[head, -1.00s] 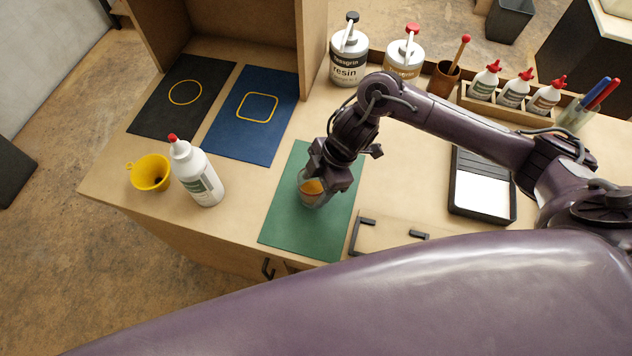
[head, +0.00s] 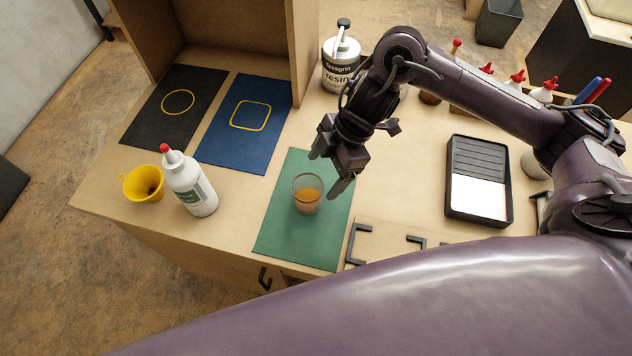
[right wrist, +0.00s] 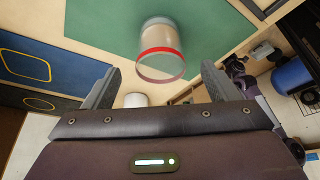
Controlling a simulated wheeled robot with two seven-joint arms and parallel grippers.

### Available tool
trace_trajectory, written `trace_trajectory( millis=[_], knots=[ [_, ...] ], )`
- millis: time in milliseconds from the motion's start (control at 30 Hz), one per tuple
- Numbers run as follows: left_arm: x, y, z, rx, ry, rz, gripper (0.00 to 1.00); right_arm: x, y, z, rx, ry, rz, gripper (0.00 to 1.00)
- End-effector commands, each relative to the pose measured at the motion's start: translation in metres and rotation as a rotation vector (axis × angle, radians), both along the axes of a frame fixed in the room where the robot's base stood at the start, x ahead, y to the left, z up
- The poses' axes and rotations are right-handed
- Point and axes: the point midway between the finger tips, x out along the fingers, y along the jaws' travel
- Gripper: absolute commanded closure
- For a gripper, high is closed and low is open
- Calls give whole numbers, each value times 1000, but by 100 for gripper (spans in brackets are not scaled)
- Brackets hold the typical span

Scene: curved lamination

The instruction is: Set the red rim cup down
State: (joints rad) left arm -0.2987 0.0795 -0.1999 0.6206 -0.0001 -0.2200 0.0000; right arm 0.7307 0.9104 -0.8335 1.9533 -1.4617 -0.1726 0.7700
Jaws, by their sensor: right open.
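The red rim cup (head: 307,194) stands upright on the green mat (head: 280,240), with amber liquid in its lower part. It also shows in the right wrist view (right wrist: 161,50), where its red rim is plain. My right gripper (head: 327,170) is open and empty, above and just behind the cup, apart from it. In the right wrist view its two fingers (right wrist: 158,85) are spread wide with nothing between them, and the cup lies beyond the tips. My left gripper is not in view.
A white glue bottle (head: 190,185) and a yellow funnel (head: 146,186) stand left of the mat. A blue mat (head: 232,145) and a black mat (head: 155,130) lie behind. A resin bottle (head: 340,75) stands at the back. A black tray (head: 478,205) lies to the right.

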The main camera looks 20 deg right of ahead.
Motion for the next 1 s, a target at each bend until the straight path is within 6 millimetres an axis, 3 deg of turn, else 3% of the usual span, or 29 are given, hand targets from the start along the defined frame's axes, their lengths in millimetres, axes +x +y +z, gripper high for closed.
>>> trace_trajectory(
  millis=[100,300,1000],
  knots=[
    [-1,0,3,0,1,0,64,1,-9,20,-4,-4,-2,19],
    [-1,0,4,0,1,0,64,0,-13,33,-1,0,0,19],
    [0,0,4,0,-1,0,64,-1,-14,33,0,2,1,19]
  ],
)
